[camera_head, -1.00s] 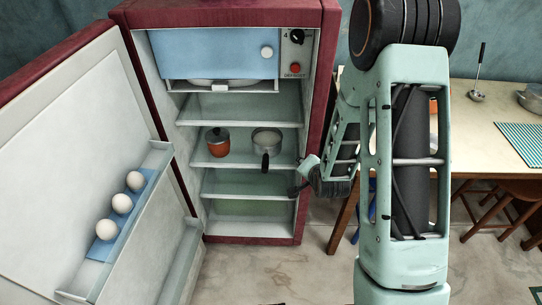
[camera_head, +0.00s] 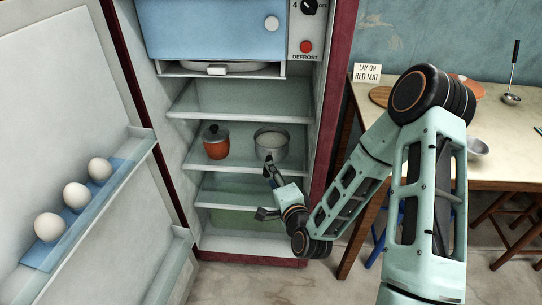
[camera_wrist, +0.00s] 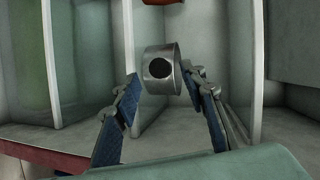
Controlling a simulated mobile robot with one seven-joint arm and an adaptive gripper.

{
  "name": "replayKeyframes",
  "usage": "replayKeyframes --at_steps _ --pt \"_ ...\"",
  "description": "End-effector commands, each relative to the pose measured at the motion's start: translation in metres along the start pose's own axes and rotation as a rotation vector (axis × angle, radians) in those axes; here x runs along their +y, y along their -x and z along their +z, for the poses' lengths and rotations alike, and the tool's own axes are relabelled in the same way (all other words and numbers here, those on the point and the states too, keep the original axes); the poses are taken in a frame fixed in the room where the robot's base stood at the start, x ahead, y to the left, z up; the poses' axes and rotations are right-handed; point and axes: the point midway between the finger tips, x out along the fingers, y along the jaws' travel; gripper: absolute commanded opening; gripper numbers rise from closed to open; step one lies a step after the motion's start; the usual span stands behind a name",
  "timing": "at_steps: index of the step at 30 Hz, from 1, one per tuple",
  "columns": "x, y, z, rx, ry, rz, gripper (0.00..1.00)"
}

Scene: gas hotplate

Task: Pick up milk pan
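The milk pan (camera_head: 272,142) is a small grey metal pan standing upright on a middle shelf of the open fridge. In the wrist view the pan (camera_wrist: 171,82) shows ahead, with its dark handle (camera_wrist: 160,69) seen end-on as a black disc. My gripper (camera_head: 262,191) is at the fridge opening, below and in front of the pan. Its fingers are spread, with the handle framed between them in the wrist view. I see no grip on the handle. In the head view, the upper finger overlaps the handle area, so contact there cannot be told.
An orange pot with a dark lid (camera_head: 215,142) stands left of the pan on the same shelf. The fridge door (camera_head: 62,120) is open at left, with eggs (camera_head: 75,196) in its rack. A wooden table (camera_head: 500,150) stands at right, with a "lay on red mat" sign (camera_head: 367,73).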

Motion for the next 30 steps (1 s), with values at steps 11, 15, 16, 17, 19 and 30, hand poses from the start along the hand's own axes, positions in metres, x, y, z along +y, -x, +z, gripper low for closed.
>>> replayKeyframes --at_steps 11,15,16,17,19,30 --pt "-0.002 -0.044 -0.004 0.0 0.001 -0.002 0.39" --pt "-0.002 -0.058 -0.004 -0.001 0.001 0.001 0.39" --pt "-0.002 -0.059 -0.004 -0.001 0.001 0.001 0.39" --pt "-0.002 -0.06 -0.004 0.0 0.0 0.001 0.39" --pt "-0.003 -0.06 -0.004 0.0 0.0 0.001 0.39" --pt "-0.002 -0.06 -0.004 0.0 0.001 0.002 0.13"
